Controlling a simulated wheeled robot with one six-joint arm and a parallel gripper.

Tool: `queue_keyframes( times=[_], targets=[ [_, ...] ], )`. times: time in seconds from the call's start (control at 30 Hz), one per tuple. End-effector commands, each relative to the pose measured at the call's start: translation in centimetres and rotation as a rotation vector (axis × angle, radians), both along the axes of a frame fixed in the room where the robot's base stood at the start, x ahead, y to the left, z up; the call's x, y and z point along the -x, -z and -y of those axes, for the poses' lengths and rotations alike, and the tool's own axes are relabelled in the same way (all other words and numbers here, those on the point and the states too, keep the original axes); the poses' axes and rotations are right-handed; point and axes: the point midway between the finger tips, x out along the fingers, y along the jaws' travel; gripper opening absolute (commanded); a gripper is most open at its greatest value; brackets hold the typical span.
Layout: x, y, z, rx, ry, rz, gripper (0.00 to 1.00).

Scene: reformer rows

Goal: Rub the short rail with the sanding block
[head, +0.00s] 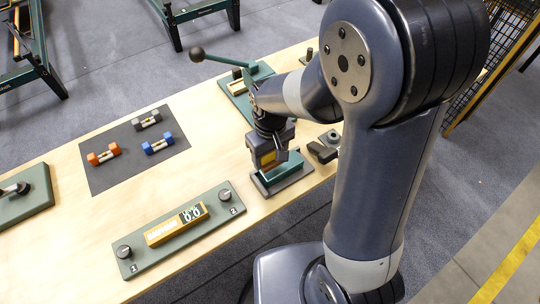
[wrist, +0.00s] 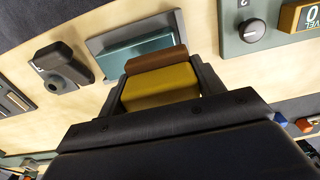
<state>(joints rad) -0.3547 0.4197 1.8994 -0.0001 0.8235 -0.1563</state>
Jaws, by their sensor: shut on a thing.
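My gripper (head: 267,152) is shut on the sanding block, a yellow block (wrist: 160,90) with a brown face (wrist: 157,60), which shows between the two dark fingers in the wrist view. In the head view its yellow part (head: 268,159) shows at the fingertips. The short rail, a teal bar (head: 284,176), lies on a grey plate (head: 300,180) at the bench's near edge. It also shows in the wrist view (wrist: 130,57), partly hidden by the block. The block is at the rail's left end in the head view; I cannot tell if they touch.
On the wooden bench (head: 80,215) are a green panel with knobs and a display (head: 180,228), a dark mat (head: 110,180) with several small dumbbells, and a green lever device (head: 240,92). A black clamp-like part (head: 323,148) stands close right of the rail.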

Motion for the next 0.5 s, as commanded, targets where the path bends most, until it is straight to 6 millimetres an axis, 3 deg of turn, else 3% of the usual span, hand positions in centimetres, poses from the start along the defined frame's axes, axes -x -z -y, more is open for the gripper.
queue_keyframes(
  times=[0.3,0.5],
  targets=[
    [-0.4,-3.2,0.1,-0.001,0.003,0.002,0.30],
    [-0.4,-3.6,0.1,0.000,0.004,0.001,0.30]
  ],
)
